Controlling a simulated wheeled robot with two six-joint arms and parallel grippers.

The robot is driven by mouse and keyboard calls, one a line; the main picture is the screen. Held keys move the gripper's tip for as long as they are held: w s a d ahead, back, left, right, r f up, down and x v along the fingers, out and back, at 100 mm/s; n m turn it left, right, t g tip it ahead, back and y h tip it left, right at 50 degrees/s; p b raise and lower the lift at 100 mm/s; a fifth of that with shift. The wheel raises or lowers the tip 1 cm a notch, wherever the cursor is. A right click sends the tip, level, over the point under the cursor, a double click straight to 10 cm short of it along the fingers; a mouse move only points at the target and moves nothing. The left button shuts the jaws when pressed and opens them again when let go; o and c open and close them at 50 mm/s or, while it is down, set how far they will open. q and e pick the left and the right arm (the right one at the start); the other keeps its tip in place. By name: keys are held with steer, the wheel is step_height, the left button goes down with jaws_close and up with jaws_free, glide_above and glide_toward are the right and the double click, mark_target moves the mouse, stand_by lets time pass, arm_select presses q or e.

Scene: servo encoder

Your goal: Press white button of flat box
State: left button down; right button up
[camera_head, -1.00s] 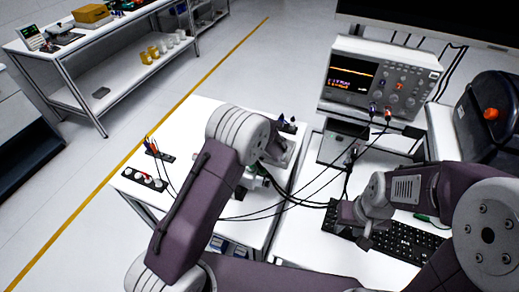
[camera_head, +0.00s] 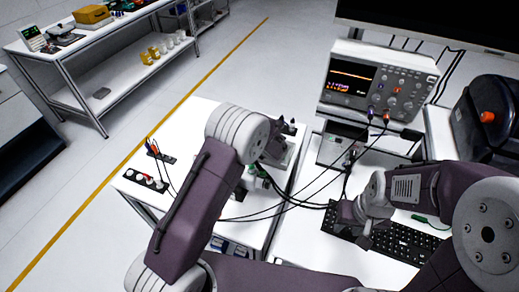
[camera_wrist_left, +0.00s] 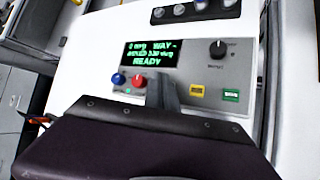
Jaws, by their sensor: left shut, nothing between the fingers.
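A flat black box (camera_head: 146,180) with a row of round white and red buttons lies at the left edge of the white table in the head view. In the left wrist view a dark strip with round pale tops (camera_wrist_left: 190,12) shows at the top edge, partly cut off. My left gripper (camera_wrist_left: 163,92) is shut and empty, over the front of a grey panel device (camera_wrist_left: 195,75) with a green-lit screen. In the head view my left arm hides most of that device. My right gripper (camera_head: 358,226) is over the black keyboard; its finger gap is unclear.
An oscilloscope (camera_head: 375,82) stands at the back right, with cables running from it across the white table (camera_head: 197,108). A keyboard (camera_head: 398,243) lies at the right. A small dark holder with thin probes (camera_head: 158,152) stands behind the flat box.

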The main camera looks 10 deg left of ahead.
arm_select(q)
step_height(320, 180, up, 5)
steer(key=p, duration=0.4)
steer(key=shift+p, duration=0.35)
steer(key=shift+a, duration=0.1)
stand_by(0.4)
